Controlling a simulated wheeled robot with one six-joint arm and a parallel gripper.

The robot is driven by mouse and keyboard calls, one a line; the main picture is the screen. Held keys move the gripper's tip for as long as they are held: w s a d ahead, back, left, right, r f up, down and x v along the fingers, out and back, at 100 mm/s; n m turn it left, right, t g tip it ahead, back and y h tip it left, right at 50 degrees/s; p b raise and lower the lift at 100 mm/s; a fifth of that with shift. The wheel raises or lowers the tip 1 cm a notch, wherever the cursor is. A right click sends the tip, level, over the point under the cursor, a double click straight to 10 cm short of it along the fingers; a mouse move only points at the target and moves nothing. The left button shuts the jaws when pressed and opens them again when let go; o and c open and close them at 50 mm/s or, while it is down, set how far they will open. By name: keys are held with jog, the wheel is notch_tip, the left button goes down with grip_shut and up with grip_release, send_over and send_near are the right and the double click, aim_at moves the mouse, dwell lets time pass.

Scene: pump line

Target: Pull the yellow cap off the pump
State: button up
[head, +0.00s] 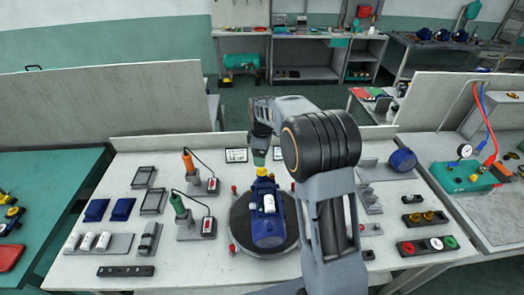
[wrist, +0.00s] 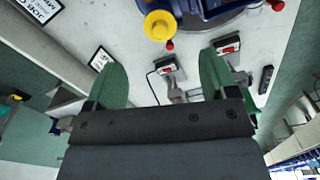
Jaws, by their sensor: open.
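The blue pump (head: 267,222) sits on a round black turntable (head: 240,222) in the middle of the bench. The yellow cap (head: 262,172) is on the pump's far end, and it also shows in the wrist view (wrist: 160,25) at the top middle. My gripper (head: 260,158) is above and just behind the cap in the head view. In the wrist view its two green fingers (wrist: 160,60) are spread wide and empty, with the cap beyond the tips and between their lines. The pump body (wrist: 214,8) is partly cut off at the top of the wrist view.
Two tools, an orange-handled one (head: 188,162) and a green-handled one (head: 178,203), stand left of the turntable. Red knobs ring the turntable. A blue cylindrical part (head: 403,160) lies at the right, and a button box (head: 427,245) is at the front right. A low panel runs behind.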

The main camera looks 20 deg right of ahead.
aim_at(262, 169)
jog(key=shift+f+b, duration=1.75)
jog(key=shift+f, duration=0.75)
jog(key=shift+f, duration=0.25)
jog(key=shift+f+b, duration=0.6)
jog(key=shift+f, duration=0.1)
grip_shut()
dwell(0.4)
